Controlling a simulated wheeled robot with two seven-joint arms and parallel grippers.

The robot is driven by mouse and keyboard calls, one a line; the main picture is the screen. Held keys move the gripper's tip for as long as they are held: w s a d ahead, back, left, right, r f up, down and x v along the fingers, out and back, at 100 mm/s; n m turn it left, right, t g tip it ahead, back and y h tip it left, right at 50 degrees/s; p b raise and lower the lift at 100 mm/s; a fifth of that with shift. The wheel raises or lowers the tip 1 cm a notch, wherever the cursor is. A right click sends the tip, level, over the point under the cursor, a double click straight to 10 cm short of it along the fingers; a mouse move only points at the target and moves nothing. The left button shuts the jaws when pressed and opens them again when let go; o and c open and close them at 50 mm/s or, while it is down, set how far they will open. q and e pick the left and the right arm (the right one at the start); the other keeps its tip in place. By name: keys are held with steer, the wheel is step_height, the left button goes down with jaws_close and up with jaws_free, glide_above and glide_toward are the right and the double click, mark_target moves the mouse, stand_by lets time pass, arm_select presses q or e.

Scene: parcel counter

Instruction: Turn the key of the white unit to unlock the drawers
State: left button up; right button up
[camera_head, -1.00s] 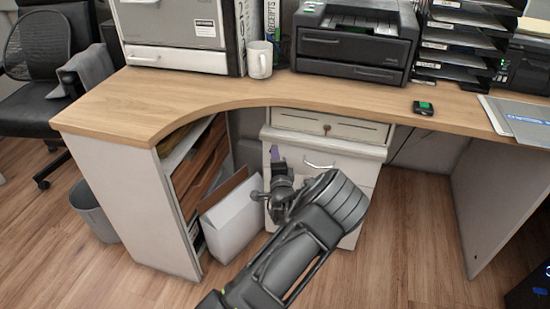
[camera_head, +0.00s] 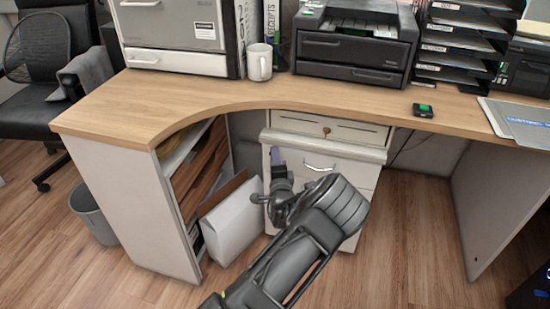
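The white unit (camera_head: 345,157) stands under the desk, with a shallow top drawer and a deeper drawer below that has a silver handle (camera_head: 319,167). My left forearm hides the unit's lower front. My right gripper is not in view.
The wooden desktop (camera_head: 190,98) overhangs the unit. A white box (camera_head: 232,222) stands on the floor left of the unit, beside an open shelf (camera_head: 190,195). A printer (camera_head: 355,45) and a white mug (camera_head: 259,62) stand above. The floor right of the unit is clear.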

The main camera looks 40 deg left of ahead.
arm_select(q)
steer(key=p+v, duration=0.1)
steer(key=v, duration=0.6)
steer(key=shift+s+d, duration=0.25)
stand_by(0.3)
